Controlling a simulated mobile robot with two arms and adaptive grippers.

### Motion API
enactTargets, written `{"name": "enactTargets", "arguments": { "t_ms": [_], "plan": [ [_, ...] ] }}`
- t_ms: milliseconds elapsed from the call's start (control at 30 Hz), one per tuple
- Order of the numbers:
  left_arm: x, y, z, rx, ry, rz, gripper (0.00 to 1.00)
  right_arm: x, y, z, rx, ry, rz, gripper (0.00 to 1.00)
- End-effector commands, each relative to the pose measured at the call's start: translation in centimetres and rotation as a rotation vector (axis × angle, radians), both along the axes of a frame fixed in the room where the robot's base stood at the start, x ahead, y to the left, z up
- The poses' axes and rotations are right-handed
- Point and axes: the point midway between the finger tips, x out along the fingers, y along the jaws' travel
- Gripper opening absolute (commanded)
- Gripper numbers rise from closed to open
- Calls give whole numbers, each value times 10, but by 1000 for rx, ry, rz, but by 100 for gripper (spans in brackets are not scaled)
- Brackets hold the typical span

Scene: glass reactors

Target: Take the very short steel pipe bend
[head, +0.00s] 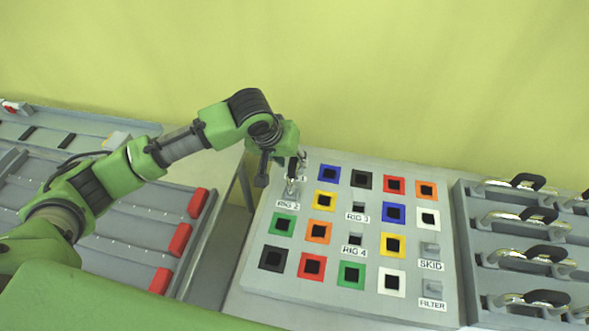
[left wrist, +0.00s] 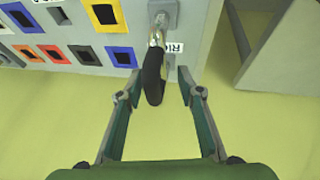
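A short steel pipe bend with a black sleeve (head: 292,181) stands in a grey socket by the RIG 2 label on the panel. In the left wrist view the bend (left wrist: 153,72) shows its black sleeve toward me and its bright steel end at the socket (left wrist: 163,12). My left gripper (head: 281,169) is over the panel's far left corner and partly hides the bend. In the left wrist view its fingers (left wrist: 160,80) are apart, one on each side of the sleeve, with gaps on both sides. My right gripper is not in view.
The panel (head: 330,288) carries several coloured square sockets and grey SKID and FILTER blocks (head: 431,252). A grey rack (head: 468,262) at right holds several longer steel bends with black grips (head: 528,181). A grey bench with red blocks (head: 180,240) stands left, across a gap. A yellow-green wall (head: 400,80) rises behind.

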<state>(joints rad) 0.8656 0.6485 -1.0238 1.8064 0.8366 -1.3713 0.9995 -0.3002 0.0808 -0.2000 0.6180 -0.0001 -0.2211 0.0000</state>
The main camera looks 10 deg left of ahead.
Motion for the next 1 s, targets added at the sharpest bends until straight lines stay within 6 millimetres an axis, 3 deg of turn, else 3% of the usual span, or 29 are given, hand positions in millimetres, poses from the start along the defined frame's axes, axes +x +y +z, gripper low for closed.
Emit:
{"name": "enactTargets", "arguments": {
  "t_ms": [100, 300, 567, 700, 1000],
  "plan": [
    [8, -4, -14, 2, 3, 1, 34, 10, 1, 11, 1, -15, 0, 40],
    [18, -8, -36, 1, 0, 1, 34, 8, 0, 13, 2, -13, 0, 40],
    [18, -8, -39, 1, 0, -1, 34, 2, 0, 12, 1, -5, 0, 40],
    [18, -8, -38, 1, 0, -1, 0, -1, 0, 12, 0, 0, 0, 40],
    [19, -8, -38, 0, -1, 0, 0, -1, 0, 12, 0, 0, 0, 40]
  ]
}}
